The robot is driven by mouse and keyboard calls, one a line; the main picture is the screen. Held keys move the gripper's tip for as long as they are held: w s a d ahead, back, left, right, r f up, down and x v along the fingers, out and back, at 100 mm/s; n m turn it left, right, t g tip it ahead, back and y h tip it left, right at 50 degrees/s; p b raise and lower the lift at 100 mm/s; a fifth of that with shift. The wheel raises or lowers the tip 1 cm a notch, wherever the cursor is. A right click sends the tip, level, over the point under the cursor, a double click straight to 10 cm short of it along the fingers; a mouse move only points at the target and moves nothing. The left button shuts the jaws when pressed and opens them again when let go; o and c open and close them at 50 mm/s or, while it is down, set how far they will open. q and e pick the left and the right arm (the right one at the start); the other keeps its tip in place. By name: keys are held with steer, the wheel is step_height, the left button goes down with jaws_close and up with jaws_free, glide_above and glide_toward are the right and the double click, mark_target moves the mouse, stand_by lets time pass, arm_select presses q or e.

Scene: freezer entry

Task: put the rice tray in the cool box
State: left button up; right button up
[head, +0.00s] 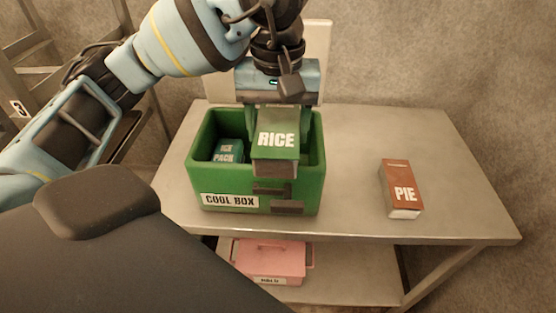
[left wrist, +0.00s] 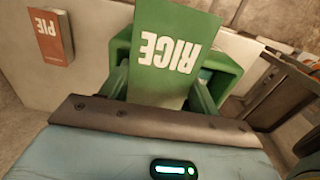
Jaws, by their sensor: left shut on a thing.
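The rice tray is a green box with white RICE lettering (head: 276,146); it also fills the middle of the left wrist view (left wrist: 168,42). My left gripper (head: 268,118) is shut on the rice tray and holds it over the cool box. The cool box (head: 307,188) is a green open-topped crate labelled COOL BOX; its rim also shows behind the tray in the left wrist view (left wrist: 222,62). The tray hides part of the cool box's inside, so I cannot tell how far its lower end is below the rim. My right gripper is not in view.
A blue-green ice pack (head: 228,151) lies in the left part of the cool box. A brown pie box (head: 401,188) lies on the metal table (head: 360,140) to the right, with bare table around it. A pink lidded box (head: 270,262) sits on the lower shelf.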

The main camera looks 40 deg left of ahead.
arm_select(q)
steer(key=w+a, duration=0.5)
steer(key=w, duration=0.3)
step_height(320, 180, down, 13)
steer(key=shift+f+b, duration=0.15)
steer(key=shift+b, duration=0.4)
steer(key=shift+f, duration=0.3)
step_height(320, 180, down, 3)
steer(key=shift+f, duration=0.55)
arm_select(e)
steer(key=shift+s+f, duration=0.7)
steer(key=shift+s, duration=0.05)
arm_select(q)
steer(key=shift+f, duration=0.1)
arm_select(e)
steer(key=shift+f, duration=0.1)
